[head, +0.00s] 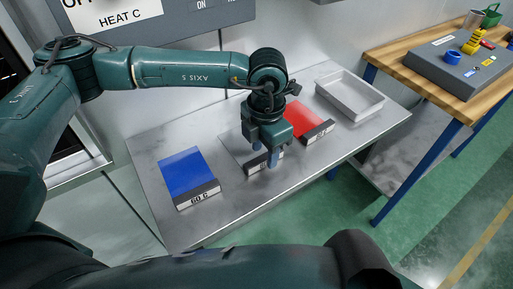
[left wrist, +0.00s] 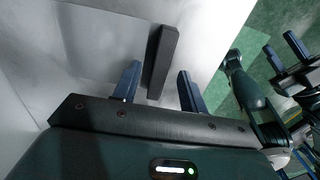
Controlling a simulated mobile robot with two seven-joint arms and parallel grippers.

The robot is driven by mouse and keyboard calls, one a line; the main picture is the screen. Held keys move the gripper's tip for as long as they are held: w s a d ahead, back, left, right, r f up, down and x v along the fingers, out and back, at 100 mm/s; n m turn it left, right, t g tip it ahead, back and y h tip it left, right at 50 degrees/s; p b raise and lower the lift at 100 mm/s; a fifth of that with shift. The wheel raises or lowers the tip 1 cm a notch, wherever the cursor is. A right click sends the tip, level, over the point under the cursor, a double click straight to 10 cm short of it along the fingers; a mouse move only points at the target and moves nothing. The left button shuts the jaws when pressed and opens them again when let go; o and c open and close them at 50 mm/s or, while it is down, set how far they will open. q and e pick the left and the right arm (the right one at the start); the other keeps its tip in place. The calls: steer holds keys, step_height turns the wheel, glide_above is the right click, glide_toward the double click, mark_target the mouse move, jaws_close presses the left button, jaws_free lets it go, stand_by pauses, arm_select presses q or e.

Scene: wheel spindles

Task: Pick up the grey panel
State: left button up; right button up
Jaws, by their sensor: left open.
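The grey panel (head: 232,146) lies flat on the metal table between the blue and red panels, partly hidden by my left arm. A dark bar with a label runs along its front edge. My left gripper (head: 263,160) points down over that bar, open, one finger on either side as seen from the head. In the left wrist view the dark bar (left wrist: 163,58) shows ahead of and between the open fingers (left wrist: 158,82), and the grey panel (left wrist: 95,42) lies to its left. No grip on it shows. My right gripper (left wrist: 285,52) shows at the right, fingers apart and empty.
A blue panel (head: 187,172) marked 60 C lies to the left, and a red panel (head: 306,118) to the right. An empty pale tray (head: 371,108) stands at the table's right end. A wooden bench (head: 396,65) with a grey box (head: 445,72) stands farther right.

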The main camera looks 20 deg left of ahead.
arm_select(q)
steer(key=shift+f, duration=0.65)
steer(key=shift+c, duration=0.5)
jaws_close()
